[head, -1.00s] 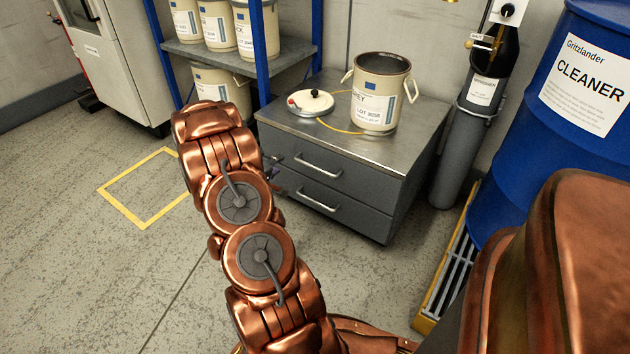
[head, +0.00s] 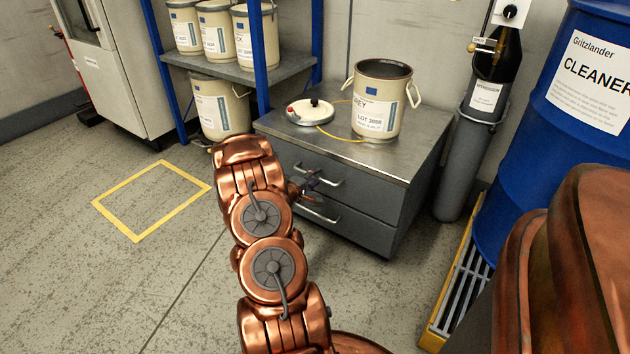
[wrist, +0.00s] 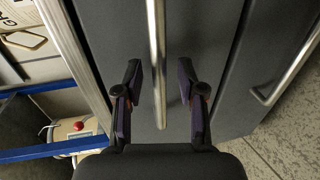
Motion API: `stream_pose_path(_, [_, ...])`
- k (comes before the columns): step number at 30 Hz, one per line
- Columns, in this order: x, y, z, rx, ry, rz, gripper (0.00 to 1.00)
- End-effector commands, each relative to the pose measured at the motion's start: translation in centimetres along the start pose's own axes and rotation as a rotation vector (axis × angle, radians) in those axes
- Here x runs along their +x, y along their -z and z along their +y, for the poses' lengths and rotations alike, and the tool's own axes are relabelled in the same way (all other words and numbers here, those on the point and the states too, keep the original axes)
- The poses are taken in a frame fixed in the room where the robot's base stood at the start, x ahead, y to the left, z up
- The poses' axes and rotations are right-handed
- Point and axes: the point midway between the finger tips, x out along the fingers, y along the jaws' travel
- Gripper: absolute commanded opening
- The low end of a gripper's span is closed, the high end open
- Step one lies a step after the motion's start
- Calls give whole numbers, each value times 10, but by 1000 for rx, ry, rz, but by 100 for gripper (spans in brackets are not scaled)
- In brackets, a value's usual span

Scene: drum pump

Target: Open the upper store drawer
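The grey store cabinet (head: 408,168) has two drawers, one above the other, both looking shut. The upper drawer's bar handle (head: 330,183) is partly hidden by my gripper (head: 309,185) in the head view. In the wrist view the upper handle (wrist: 156,50) runs between the two dark fingers of my gripper (wrist: 159,92). The fingers are apart, one on each side of the bar, with a gap showing on both sides. The lower drawer's handle (wrist: 288,75) is off to the right in the wrist view; it also shows in the head view (head: 320,215), below my gripper.
An open cream pail (head: 382,100) and its lid (head: 311,112) sit on the cabinet top. A blue-framed shelf (head: 245,72) with cream pails stands at the left. A gas cylinder (head: 470,145) and blue drum (head: 540,130) stand at the right. The floor in front is clear.

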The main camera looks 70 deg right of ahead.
Motion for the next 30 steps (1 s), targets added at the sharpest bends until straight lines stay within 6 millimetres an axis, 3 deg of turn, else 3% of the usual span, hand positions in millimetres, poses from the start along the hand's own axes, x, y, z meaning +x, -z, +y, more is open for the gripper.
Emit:
stream_pose_path(13, [9, 0, 0, 0, 0, 1, 39])
stream_pose_path(24, [9, 0, 0, 0, 0, 2, 1])
stream_pose_path(30, [8, 0, 0, 0, 0, 2, 0])
